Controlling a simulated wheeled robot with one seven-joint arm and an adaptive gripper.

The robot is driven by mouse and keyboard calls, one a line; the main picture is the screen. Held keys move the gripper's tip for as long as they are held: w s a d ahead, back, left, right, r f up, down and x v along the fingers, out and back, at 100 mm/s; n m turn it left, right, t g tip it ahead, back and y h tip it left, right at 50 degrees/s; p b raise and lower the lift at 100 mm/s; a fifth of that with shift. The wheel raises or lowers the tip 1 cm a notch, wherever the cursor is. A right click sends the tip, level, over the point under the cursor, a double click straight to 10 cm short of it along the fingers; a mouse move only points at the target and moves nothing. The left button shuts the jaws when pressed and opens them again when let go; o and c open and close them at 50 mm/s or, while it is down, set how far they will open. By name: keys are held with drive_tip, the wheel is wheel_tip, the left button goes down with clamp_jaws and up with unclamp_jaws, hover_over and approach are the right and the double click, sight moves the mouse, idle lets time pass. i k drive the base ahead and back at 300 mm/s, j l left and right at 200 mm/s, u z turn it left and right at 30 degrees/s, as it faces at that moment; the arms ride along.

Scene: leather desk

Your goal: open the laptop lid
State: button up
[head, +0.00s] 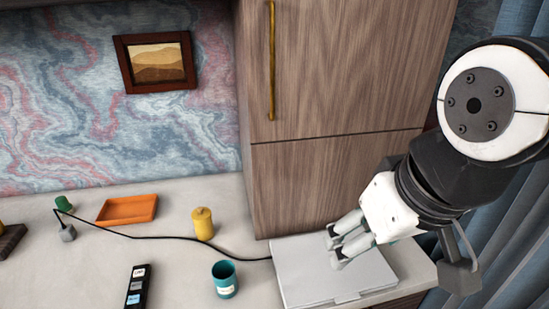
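The laptop (300,270) is a flat light-grey slab on the right part of the desk, in front of the wooden cabinet. Its lid lies shut. A small tab or notch shows at its front edge. My gripper (335,250) reaches in from the right, over the right half of the lid. Its two pale fingers point left and down, with a gap between the tips and nothing held. I cannot tell whether the fingertips touch the lid. The gripper and arm hide part of the laptop's back right side.
A black cable (180,238) runs to the laptop's left side. A teal cup (225,283) stands just left of the laptop. A yellow canister (203,224), an orange tray (128,209) and a black holder (135,287) are farther left. The wooden cabinet (330,185) rises directly behind.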

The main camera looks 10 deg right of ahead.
sight(307, 276)
drive_tip(key=j+z, duration=0.2)
drive_tip(key=j, duration=1.4)
